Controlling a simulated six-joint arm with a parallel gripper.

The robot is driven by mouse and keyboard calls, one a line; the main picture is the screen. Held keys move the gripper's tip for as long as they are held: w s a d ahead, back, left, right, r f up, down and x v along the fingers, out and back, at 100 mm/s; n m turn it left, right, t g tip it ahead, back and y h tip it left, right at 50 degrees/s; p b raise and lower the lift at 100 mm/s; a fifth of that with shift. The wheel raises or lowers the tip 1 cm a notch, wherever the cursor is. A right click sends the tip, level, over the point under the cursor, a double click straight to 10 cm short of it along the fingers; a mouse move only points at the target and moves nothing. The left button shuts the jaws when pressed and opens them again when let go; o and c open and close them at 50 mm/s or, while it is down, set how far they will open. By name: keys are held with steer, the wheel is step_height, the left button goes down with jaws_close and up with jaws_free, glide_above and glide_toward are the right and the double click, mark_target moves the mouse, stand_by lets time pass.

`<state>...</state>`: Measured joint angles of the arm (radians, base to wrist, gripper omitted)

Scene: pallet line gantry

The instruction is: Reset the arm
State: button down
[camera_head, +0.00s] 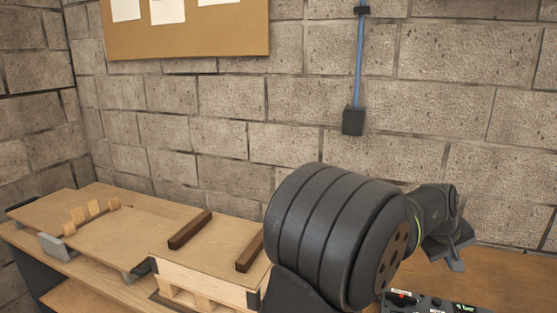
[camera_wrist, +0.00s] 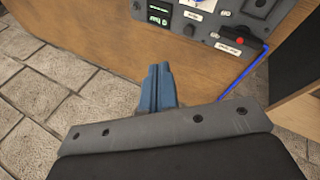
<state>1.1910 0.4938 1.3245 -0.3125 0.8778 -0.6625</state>
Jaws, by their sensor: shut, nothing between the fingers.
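My gripper (camera_wrist: 159,88) shows in the wrist view with its two blue-grey fingers together and nothing between them. In the head view my gripper (camera_head: 457,262) is at the right, in front of the block wall and above the bench top. My dark arm hides part of the bench in the middle of the head view.
A control panel (camera_wrist: 215,22) with displays and a red switch is on the bench; in the head view the panel (camera_head: 430,304) shows at the bottom edge.

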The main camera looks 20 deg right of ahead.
steer(key=a+r+m+t+y, duration=0.1)
steer(key=a+r+m+t, duration=0.1)
steer(key=a+r+m, duration=0.15)
steer(key=w+d+f+m, duration=0.2)
steer(key=d+f, duration=0.1)
steer(key=f, duration=0.5)
step_height(320, 180, up, 6)
steer(key=s+a+m+y, duration=0.1)
steer(key=a, duration=0.1)
steer(key=shift+s+a, duration=0.15)
steer(key=shift+s, duration=0.2)
stand_by(0.3)
steer(key=w+a+r+n+t, duration=0.1)
steer(key=w+a, duration=0.2)
steer(key=a, duration=1.1)
steer(key=w+a+r+n+t, duration=0.15)
steer(key=w+a, duration=0.25)
steer(key=a, duration=0.9)
steer(key=s+a+f+n, duration=0.1)
steer(key=s+a+f, duration=0.2)
steer(key=a, duration=0.5)
steer(key=s+a+f+n+y, duration=0.1)
steer(key=s+a+f, duration=0.2)
steer(key=a, duration=0.5)
steer(key=s+a+f+n+t, duration=0.1)
steer(key=s+a+f, duration=0.3)
steer(key=a, duration=0.4)
steer(key=shift+a+f+n+y, duration=0.15)
steer(key=shift+f+n+y, duration=0.2)
steer(key=shift+f, duration=0.5)
